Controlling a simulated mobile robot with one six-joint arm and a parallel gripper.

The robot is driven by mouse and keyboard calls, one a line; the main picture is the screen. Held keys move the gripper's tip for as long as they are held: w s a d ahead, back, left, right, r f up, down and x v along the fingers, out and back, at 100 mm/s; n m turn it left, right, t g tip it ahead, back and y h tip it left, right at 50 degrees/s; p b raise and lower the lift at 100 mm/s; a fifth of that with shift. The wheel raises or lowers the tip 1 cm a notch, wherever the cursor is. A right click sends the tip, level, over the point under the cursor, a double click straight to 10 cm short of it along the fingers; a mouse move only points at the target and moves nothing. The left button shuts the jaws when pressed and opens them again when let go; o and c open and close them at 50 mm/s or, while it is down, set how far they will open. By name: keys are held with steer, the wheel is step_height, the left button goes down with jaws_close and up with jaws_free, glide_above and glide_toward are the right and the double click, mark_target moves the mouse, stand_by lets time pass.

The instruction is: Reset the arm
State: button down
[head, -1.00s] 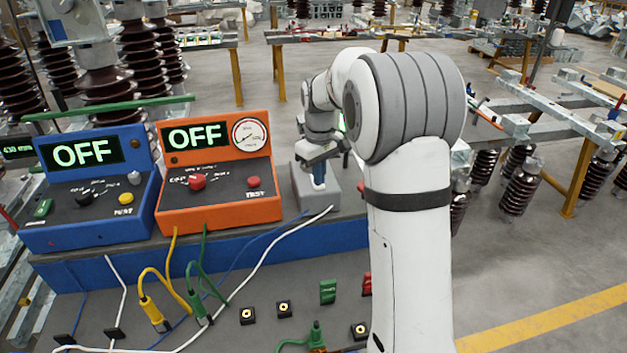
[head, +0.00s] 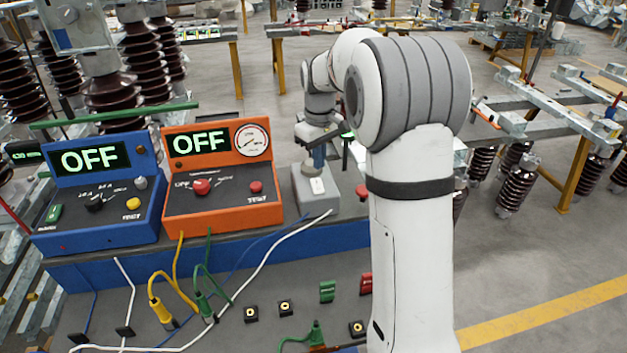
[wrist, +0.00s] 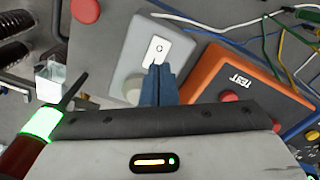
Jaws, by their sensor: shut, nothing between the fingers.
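My gripper (head: 318,160) is above the back part of a small grey box (head: 309,203) in the head view, just left of my arm's white upper link. In the wrist view my gripper's blue fingers (wrist: 158,72) are together with nothing between them. Their tips overlap the lower end of the white switch plate on the grey box (wrist: 132,54). A pale round knob beside the fingers is partly hidden by the gripper body. I cannot tell the exact gap between fingertips and box.
An orange test unit (head: 240,205) and a blue test unit (head: 100,225), both showing OFF, stand left of the box. Cables and sockets lie on the bench front. A red button (wrist: 86,11) shows beside the box. Insulators stand behind and right.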

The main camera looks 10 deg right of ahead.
stand_by(0.3)
steer(key=s+r+m+t, duration=0.1)
steer(key=s+m, duration=0.2)
steer(key=s, duration=1.2)
steer(key=s+a+r+m+t, duration=0.1)
steer(key=s+r+m+t, duration=0.1)
steer(key=s, duration=1.3)
steer(key=shift+s+m, duration=0.15)
steer(key=shift+m, duration=0.35)
